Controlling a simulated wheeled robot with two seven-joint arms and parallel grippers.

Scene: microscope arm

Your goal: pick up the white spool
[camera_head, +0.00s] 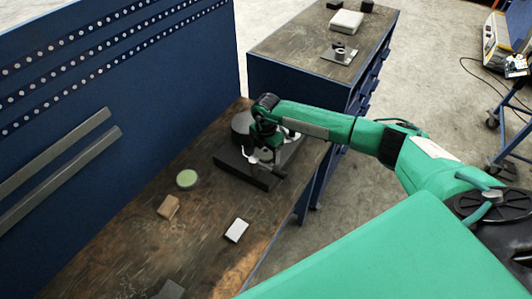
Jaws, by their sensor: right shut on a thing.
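My right arm reaches in from the right, and my right gripper (265,158) points down over a dark block-like base (245,170) at the back of the wooden bench. It is shut on a small whitish thing, which appears to be the white spool (262,155). The fingers hide most of it, and I cannot tell whether it touches the base. A dark round part (241,123) stands right behind the gripper. My left gripper is not in view.
On the bench (205,215) lie a green round disc (187,179), a tan block (168,207), a white box (236,230) and a dark piece (169,291). A blue perforated wall (110,90) bounds the left. A second cabinet (290,45) stands behind.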

